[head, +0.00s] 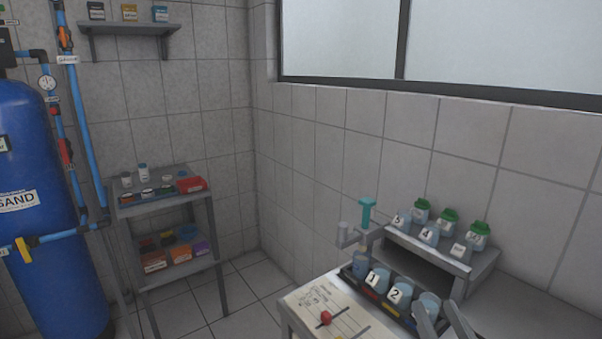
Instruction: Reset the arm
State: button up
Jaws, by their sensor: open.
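My gripper (435,306) shows at the bottom right of the head view, with only its two grey fingers in the picture. The fingers are apart and I see nothing held between them. They appear in front of the right end of a dark tray (349,276) that holds cups marked 1 and 2 (399,293) and another cup. I cannot tell how far the fingers are from the cups. The rest of my arm is out of the picture.
A stepped grey rack (484,268) bears more numbered cups and green-capped jars (479,231). A teal-handled device (366,212) stands at its left. A blue tank (38,200) and shelf unit (160,209) stand left.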

jog(key=s+a+f+g, duration=0.1)
jog(key=s+f, duration=0.3)
jog(key=s, duration=0.8)
jog(key=s+a+f+g, duration=0.1)
jog(key=s+f, duration=0.3)
jog(key=s, duration=0.8)
jog(key=s+f+g+h, duration=0.1)
jog(key=s+f+g, duration=0.2)
jog(key=s, duration=1)
jog(key=shift+a+f+n, duration=0.3)
jog(key=shift+a+f, duration=0.1)
jog(key=shift+f, duration=0.4)
